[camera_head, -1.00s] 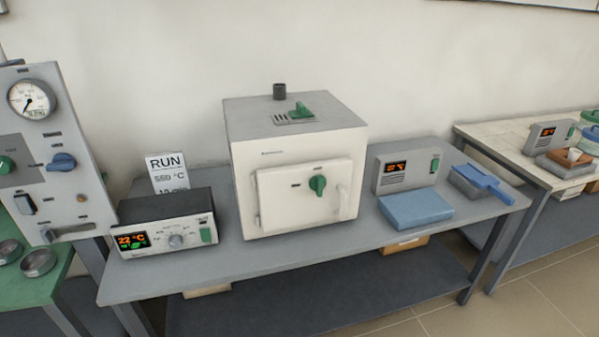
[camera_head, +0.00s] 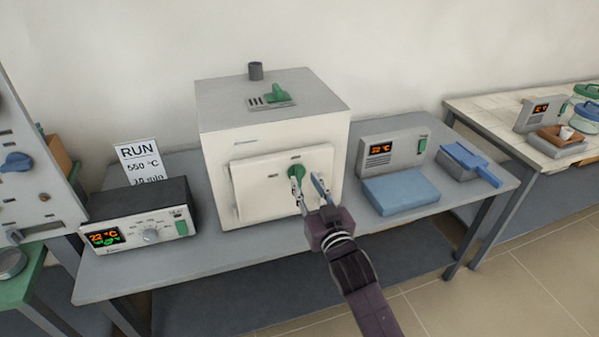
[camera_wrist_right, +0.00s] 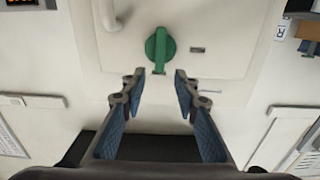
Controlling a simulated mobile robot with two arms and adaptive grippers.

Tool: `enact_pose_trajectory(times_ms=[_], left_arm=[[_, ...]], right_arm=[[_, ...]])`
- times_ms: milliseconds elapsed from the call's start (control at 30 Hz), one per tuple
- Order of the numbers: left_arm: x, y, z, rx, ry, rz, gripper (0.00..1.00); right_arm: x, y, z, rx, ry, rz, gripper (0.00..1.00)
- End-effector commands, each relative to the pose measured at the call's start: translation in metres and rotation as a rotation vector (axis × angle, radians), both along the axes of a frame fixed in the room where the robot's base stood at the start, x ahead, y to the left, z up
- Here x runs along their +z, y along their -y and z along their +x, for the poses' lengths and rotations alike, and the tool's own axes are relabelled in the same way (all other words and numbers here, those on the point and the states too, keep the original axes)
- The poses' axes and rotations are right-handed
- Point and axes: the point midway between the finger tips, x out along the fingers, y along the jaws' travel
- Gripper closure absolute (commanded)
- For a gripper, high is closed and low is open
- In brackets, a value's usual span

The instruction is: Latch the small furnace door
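The small furnace (camera_head: 268,130) is a white box with a grey top on the grey bench. Its front door (camera_head: 262,190) looks closed against the body. A green latch knob (camera_head: 296,168) sits on the door's upper part; in the right wrist view the knob (camera_wrist_right: 159,48) stands upright on the picture. My right gripper (camera_head: 309,176) is in front of the door, close to the knob. In the right wrist view its fingers (camera_wrist_right: 160,75) are spread, with the knob just beyond the gap between the tips. Contact cannot be told. My left gripper is not in view.
A controller (camera_head: 138,220) showing 22 °C and a RUN card (camera_head: 142,163) stand left of the furnace. The bench front is mostly clear.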

Motion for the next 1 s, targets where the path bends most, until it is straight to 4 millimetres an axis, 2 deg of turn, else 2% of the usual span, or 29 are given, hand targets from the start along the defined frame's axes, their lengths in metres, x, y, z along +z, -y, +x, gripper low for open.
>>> enact_pose_trajectory(times_ms=[100,300,733,1000], left_arm=[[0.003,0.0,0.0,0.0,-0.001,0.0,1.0],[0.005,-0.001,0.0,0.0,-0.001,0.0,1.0],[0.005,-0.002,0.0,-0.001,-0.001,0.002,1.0],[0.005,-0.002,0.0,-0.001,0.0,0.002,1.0]], right_arm=[[0.002,-0.005,0.017,0.0,0.0,-0.001,0.72],[0.0,-0.011,0.034,0.0,0.0,0.001,0.72],[-0.001,-0.013,0.041,0.0,-0.002,-0.001,0.72],[-0.001,-0.013,0.041,0.0,-0.002,-0.001,1.0]])
